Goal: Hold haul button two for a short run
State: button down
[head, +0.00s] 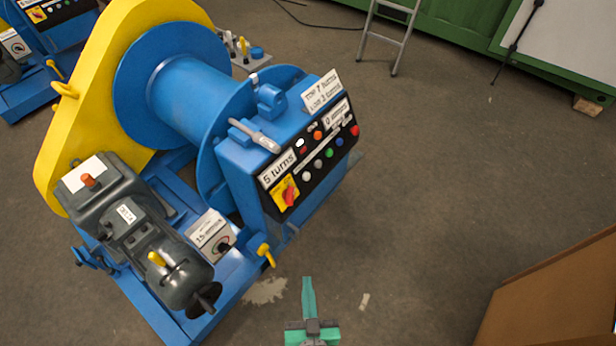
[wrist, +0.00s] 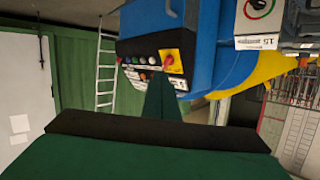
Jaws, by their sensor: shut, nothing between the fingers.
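A black control panel (head: 318,150) is on the slanted front of the blue winch housing, with a row of round buttons. White (head: 306,178), green (head: 328,153), blue (head: 339,142) and red (head: 354,131) ones show; I cannot read which is button two. A red rotary switch on a yellow plate (head: 286,193) sits at the panel's near end. My gripper (head: 308,283) is shut and empty, below and in front of the panel, apart from it. In the wrist view the panel (wrist: 140,62) appears turned over, beyond my green fingers (wrist: 163,92), which may cover part of it.
The blue drum (head: 185,95) and yellow guard (head: 70,110) stand left of the panel. A grey motor (head: 150,235) and a small dial box (head: 212,238) are at lower left. A brown box (head: 560,295) stands at lower right. The floor between is clear.

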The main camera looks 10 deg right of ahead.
aim_at(306, 177)
jog(key=w+d, duration=0.5)
jog(key=w, duration=0.4)
jog(key=w+d+r+m, duration=0.1)
jog(key=w+d, duration=0.4)
jog(key=w, duration=0.4)
jog(key=w+d+m, duration=0.1)
jog(key=w+d, duration=0.5)
jog(key=w, duration=0.4)
jog(key=shift+r+t, duration=0.25)
jog(key=shift+t, duration=0.15)
jog(key=shift+w, duration=0.15)
jog(key=w+a+f, duration=0.4)
jog(key=w, duration=0.2)
jog(key=shift+a, duration=0.4)
jog(key=shift+w+a+f, duration=0.15)
jog(key=shift+w+a, duration=0.05)
jog(key=shift+w, duration=0.1)
